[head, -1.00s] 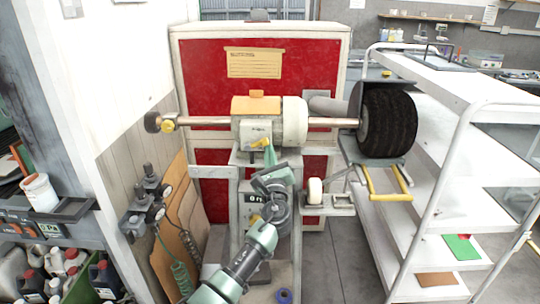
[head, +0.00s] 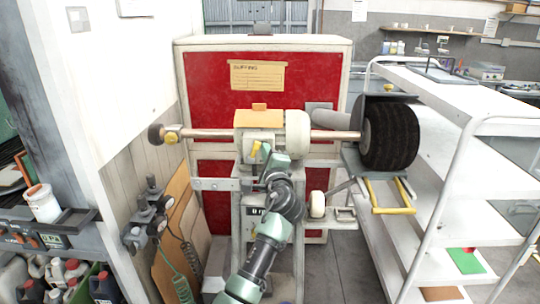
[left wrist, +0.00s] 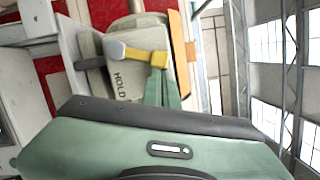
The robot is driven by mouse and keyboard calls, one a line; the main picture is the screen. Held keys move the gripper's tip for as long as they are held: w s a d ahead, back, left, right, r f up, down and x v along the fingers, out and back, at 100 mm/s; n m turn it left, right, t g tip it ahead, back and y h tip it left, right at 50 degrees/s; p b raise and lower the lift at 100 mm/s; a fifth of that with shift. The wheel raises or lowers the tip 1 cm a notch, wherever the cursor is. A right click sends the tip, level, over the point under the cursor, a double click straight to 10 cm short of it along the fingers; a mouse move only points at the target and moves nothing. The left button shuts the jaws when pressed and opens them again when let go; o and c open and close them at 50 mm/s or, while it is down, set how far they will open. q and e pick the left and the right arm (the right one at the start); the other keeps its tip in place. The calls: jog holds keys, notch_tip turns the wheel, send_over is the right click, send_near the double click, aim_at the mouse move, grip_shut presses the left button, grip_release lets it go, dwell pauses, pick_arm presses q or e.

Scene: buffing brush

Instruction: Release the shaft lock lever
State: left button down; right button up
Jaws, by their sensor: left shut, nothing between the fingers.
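The shaft lock lever (head: 256,148) is a small yellow lever on the front of the pale machine housing below the shaft. In the left wrist view the lever (left wrist: 144,55) lies across the housing face, with a pale rounded end at its left and the word HOLD beneath it. My left gripper (head: 267,152) is shut and empty, just right of the lever in the head view. In the left wrist view the green fingertips (left wrist: 163,78) are at the lever's right end; I cannot tell whether they touch it. My right gripper is out of view.
A red panel (head: 215,80) stands behind. A white shelf cart (head: 440,90) is at right, and gauges (head: 150,205) with hoses are at left.

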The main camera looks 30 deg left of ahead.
pick_arm(q)
jog(key=n, duration=0.1)
jog(key=a+r+n+p, duration=0.1)
jog(key=n, duration=0.1)
jog(key=shift+s+a+r+g, duration=0.1)
jog(key=shift+s+r+g, duration=0.1)
jog(key=shift+s+g, duration=0.2)
jog(key=shift+s+a+r+n, duration=0.15)
jog(key=shift+a+n, duration=0.15)
jog(key=shift+n, duration=0.3)
jog(key=shift+h, duration=0.3)
